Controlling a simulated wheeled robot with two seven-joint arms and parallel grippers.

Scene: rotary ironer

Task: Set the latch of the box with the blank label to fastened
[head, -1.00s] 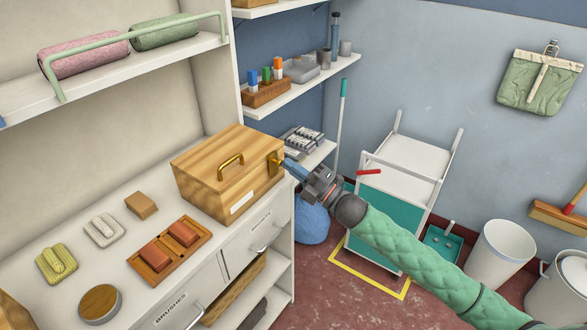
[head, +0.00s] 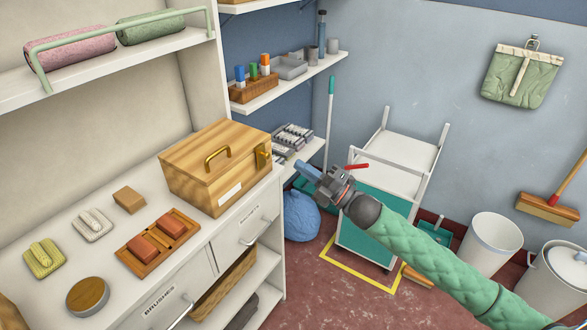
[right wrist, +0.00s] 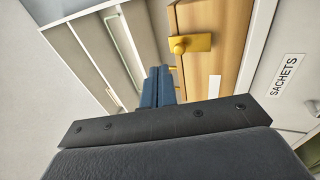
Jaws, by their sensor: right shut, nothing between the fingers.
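The wooden box (head: 215,165) stands on the counter at the cabinet's right end. My left gripper is out of view.
On the counter are a wooden tray (head: 131,262) with brick-coloured blocks, sponges and a round tin (head: 88,297). Drawers (head: 240,235) lie below the box. A white trolley (head: 395,160) and a blue sack (head: 301,217) stand behind my right arm.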

